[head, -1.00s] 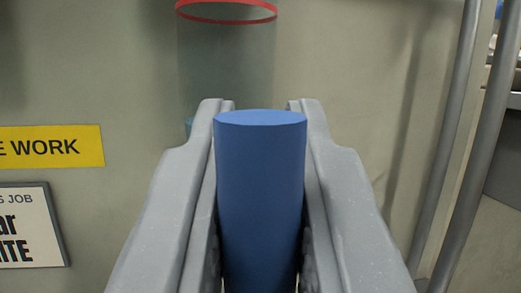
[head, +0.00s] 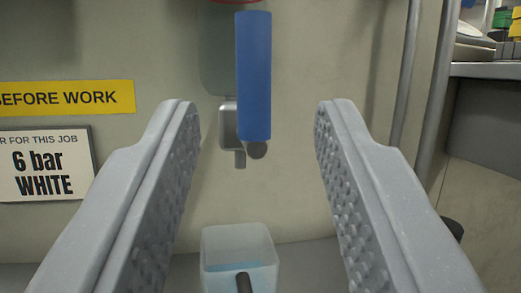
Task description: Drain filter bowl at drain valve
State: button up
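The blue drain valve handle (head: 254,75) hangs upright in front of the filter bowl. A dark round pivot shows at its lower end. The clear filter bowl (head: 218,60) is partly hidden behind the handle, with a red ring at the top edge of the view. A grey valve body with a short spout (head: 240,158) sits below the bowl. My gripper (head: 257,108) is open. Its fingers stand left and right of the handle, apart from it, and nothing is between them in contact.
A translucent container (head: 238,245) with bluish liquid stands below the spout, with a dark rod in front of it. A yellow sign (head: 68,98) and a "6 bar WHITE" placard (head: 45,174) are on the left wall. Grey pipes (head: 430,90) and a shelf are at right.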

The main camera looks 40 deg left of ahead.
jog(key=v, duration=0.6)
jog(key=shift+d, duration=0.15)
